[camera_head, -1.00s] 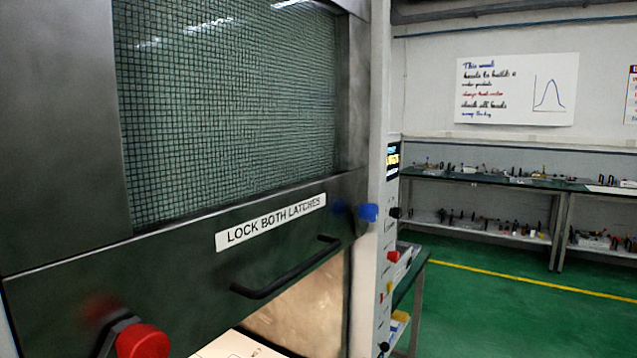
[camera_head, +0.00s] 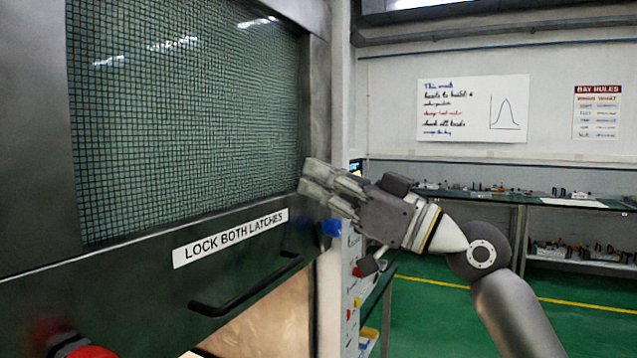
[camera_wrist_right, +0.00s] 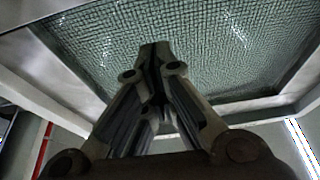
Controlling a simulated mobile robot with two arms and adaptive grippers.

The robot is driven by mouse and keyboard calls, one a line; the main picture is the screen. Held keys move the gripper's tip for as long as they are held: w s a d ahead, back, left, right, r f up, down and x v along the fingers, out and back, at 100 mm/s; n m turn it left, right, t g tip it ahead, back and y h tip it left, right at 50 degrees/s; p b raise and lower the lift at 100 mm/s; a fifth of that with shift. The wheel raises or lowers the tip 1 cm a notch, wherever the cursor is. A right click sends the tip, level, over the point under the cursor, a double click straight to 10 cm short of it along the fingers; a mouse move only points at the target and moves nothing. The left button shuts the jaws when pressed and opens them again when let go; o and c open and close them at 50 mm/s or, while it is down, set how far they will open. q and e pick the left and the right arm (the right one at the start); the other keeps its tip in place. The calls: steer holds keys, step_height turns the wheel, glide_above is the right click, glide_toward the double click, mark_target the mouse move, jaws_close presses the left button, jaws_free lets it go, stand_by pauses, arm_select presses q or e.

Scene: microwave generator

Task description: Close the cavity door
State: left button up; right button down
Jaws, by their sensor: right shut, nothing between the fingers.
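The cavity door (camera_head: 130,250) is a dark metal frame with a mesh window (camera_head: 190,110), a label reading "LOCK BOTH LATCHES" and a black bar handle (camera_head: 246,288). Below its lower edge a lit opening (camera_head: 265,325) shows. A blue knob (camera_head: 331,228) is at the door's right side and a red knob (camera_head: 90,352) at its lower left. My right gripper (camera_head: 308,178) is shut and empty, at the right edge of the window, above the handle; contact cannot be told. In the right wrist view its fingers (camera_wrist_right: 153,50) point at the mesh window. My left gripper is not in view.
A panel (camera_head: 352,290) with small coloured buttons stands right of the door, with a dark bench (camera_head: 378,290) beside it. Shelves with small items (camera_head: 560,205) stand along the back wall. The green floor between is clear.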

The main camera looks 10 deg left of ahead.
mark_target(259, 180)
steer(key=p+x, duration=0.1)
steer(key=x, duration=0.1)
steer(key=p+x, duration=0.1)
steer(key=x, duration=0.2)
steer(key=p+x, duration=0.1)
steer(key=x, duration=0.2)
steer(key=shift+s+r, duration=0.1)
steer(key=shift+r, duration=0.25)
steer(key=f, duration=0.1)
steer(key=f+p, duration=0.1)
steer(key=f, duration=0.1)
steer(key=shift+d, duration=0.3)
steer(key=shift+f, duration=0.85)
